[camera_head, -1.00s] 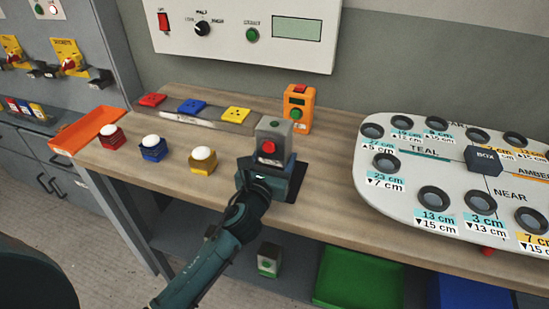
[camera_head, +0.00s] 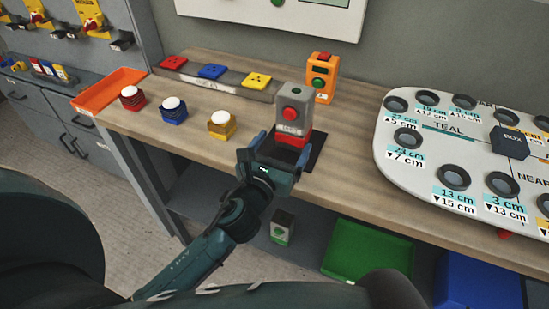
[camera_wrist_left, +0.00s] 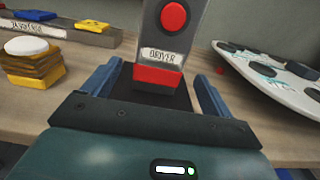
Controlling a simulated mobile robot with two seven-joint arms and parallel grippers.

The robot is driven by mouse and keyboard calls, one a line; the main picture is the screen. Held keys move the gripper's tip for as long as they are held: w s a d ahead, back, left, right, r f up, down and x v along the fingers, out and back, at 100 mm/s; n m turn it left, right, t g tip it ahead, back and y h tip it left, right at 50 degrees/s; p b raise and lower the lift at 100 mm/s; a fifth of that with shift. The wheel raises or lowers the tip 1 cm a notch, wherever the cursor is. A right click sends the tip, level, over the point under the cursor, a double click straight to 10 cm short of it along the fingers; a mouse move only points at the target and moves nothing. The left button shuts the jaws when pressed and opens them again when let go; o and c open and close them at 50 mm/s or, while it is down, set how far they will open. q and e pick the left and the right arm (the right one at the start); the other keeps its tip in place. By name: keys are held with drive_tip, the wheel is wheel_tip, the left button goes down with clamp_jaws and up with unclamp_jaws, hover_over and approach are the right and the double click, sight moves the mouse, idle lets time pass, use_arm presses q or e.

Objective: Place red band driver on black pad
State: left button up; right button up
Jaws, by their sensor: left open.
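The red band driver (camera_head: 293,112) is a grey block with a red button, a label reading DRIVER and a red band at its base. It stands upright on the black pad (camera_head: 318,145) on the wooden bench. In the left wrist view the driver (camera_wrist_left: 168,40) stands just ahead of the jaws, with its red band low down. My left gripper (camera_head: 273,146) is open, its blue fingers on either side of and short of the driver, apparently not touching it. It also shows in the left wrist view (camera_wrist_left: 155,95). My right gripper is not clearly in view.
An orange device (camera_head: 321,78) stands behind the driver. Red, blue and yellow stacks with white knobs, such as the yellow one (camera_head: 222,125), stand to the left, near an orange tray (camera_head: 108,90). A white board with round holes (camera_head: 410,165) lies to the right. Below are a green bin (camera_head: 367,250) and another grey block (camera_head: 282,227).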

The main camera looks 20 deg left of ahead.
use_arm(q)
drive_tip(key=s, duration=0.4)
drive_tip(key=shift+s, duration=0.2)
idle(0.3)
